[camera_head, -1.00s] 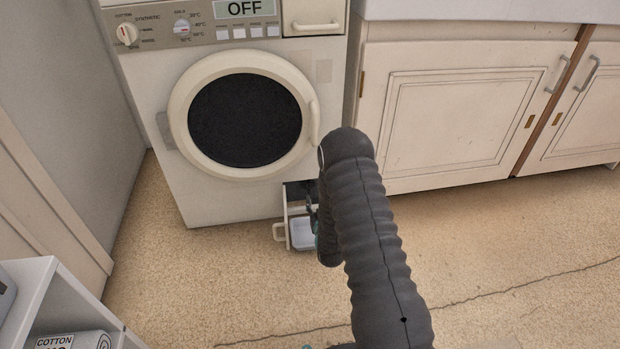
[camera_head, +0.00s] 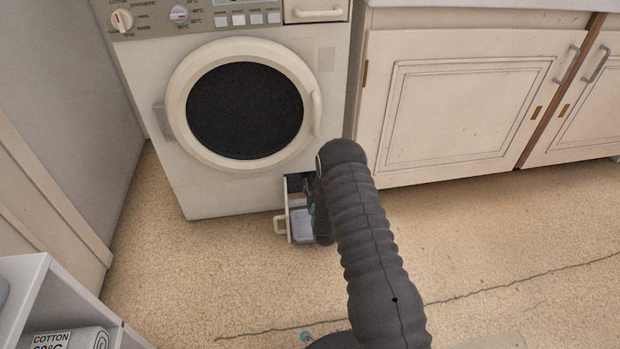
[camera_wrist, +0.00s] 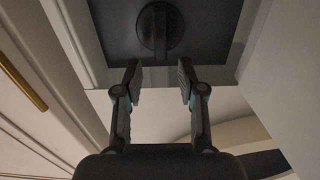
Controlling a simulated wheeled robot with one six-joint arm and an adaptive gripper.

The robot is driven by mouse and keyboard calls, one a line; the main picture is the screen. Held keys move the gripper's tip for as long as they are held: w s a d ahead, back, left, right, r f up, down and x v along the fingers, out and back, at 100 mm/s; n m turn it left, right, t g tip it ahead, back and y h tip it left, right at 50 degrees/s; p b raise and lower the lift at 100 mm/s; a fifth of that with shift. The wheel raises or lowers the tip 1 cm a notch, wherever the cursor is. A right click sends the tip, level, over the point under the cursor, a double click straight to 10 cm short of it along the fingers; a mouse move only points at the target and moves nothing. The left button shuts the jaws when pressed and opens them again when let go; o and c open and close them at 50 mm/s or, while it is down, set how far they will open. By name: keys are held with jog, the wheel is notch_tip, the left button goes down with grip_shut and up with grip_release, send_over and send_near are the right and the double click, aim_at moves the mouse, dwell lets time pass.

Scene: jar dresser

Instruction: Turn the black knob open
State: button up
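The black knob (camera_wrist: 160,30) is round with a raised bar across it. It is set in a dark recess at the top of the wrist view. My gripper (camera_wrist: 160,75) is open and empty, its two fingers apart and pointing at the knob with a gap between. In the head view my gripper (camera_head: 310,204) is mostly hidden behind my arm, at the low opening of the white washing machine (camera_head: 240,192). The knob cannot be made out in the head view.
A small drawer or tray (camera_head: 302,226) with a handle stands out from the opening at floor level. The round door (camera_head: 245,110) is shut above it. White cabinets (camera_head: 460,110) stand close at the right. A shelf (camera_head: 28,290) with a towel is at the lower left. Open floor lies in front.

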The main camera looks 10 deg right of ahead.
aim_at(310, 176)
jog(key=shift+w, duration=2.1)
grip_shut()
